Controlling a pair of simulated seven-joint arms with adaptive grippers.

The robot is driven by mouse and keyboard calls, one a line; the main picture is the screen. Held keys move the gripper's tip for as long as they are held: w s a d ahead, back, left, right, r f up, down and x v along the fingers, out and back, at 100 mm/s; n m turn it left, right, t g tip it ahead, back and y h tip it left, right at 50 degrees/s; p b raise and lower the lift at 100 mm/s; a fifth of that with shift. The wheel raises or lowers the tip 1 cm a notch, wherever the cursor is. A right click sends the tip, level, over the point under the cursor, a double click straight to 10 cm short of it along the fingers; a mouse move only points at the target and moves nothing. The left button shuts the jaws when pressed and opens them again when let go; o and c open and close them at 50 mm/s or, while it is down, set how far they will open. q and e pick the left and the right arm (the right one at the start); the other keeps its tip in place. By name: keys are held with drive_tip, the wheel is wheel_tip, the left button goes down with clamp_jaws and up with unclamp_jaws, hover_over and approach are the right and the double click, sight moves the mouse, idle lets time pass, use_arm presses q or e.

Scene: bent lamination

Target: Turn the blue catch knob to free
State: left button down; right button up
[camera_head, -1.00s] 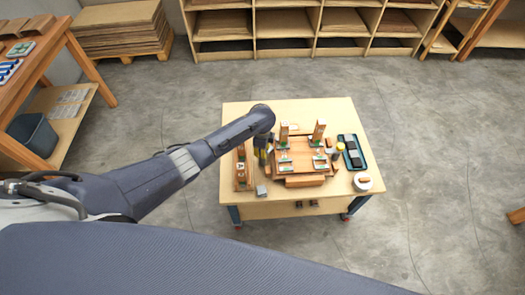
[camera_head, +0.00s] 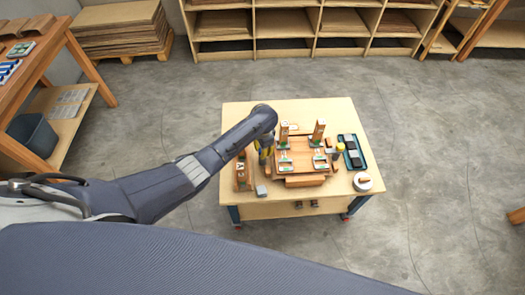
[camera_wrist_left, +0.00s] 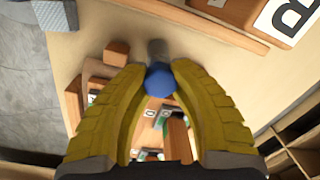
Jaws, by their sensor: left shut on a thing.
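The blue catch knob (camera_wrist_left: 160,80) shows in the left wrist view, between the tips of my left gripper (camera_wrist_left: 159,84). The yellow fingers touch it on both sides and are shut on it. In the head view my left gripper (camera_head: 264,157) is at the left side of the wooden fixture (camera_head: 302,160) on the work table, and the knob is hidden there behind the gripper and arm. Which way the knob is turned cannot be told. My right gripper is not in view.
A wooden board with lettered marks (camera_head: 242,172) stands close left of the gripper. A small grey block (camera_head: 261,190) lies near the front. The table's back strip (camera_head: 245,110) is clear.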

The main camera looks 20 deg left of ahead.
use_arm(q)
drive_tip(key=shift+d+n, duration=0.25)
drive_tip(key=shift+n, duration=0.05)
idle(0.4)
drive_tip(key=c, duration=1.4)
unclamp_jaws()
drive_tip(key=o, duration=0.4)
drive_tip(key=shift+a, duration=0.15)
drive_tip(key=shift+o, duration=0.2)
wheel_tip(320, 180, up, 12)
drive_tip(key=shift+s+d, duration=0.15)
drive_tip(key=shift+d, duration=0.1)
